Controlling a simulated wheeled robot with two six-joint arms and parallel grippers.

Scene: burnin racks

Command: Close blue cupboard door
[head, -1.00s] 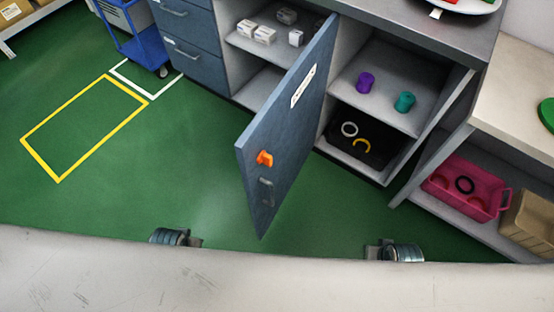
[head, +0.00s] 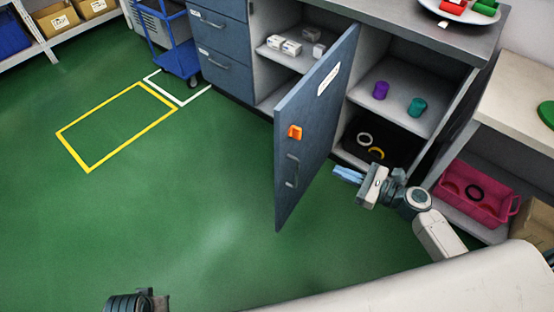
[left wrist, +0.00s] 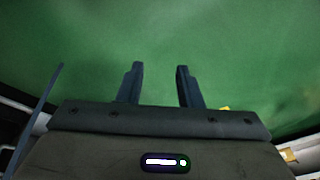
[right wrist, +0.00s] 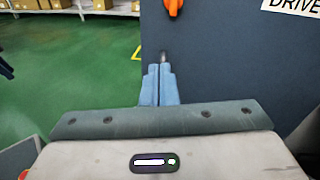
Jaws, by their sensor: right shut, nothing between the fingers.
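The blue cupboard door (head: 305,135) stands open, swung out into the room. Its outer face shows a white label (head: 329,80), an orange knob (head: 295,132) and a metal handle (head: 292,170). The door also fills the right of the right wrist view (right wrist: 240,65). My right gripper (head: 347,174) is shut and empty, on the outer-face side, right of the handle in the head view. In the right wrist view its fingers (right wrist: 160,85) overlap the door; contact cannot be told.
The left compartment holds white boxes (head: 284,46). The right compartment holds a purple object (head: 381,90), a teal object (head: 418,106) and rings (head: 364,140). A pink crate (head: 470,205) sits low at right. A blue cart (head: 178,50) stands behind; the floor left is clear.

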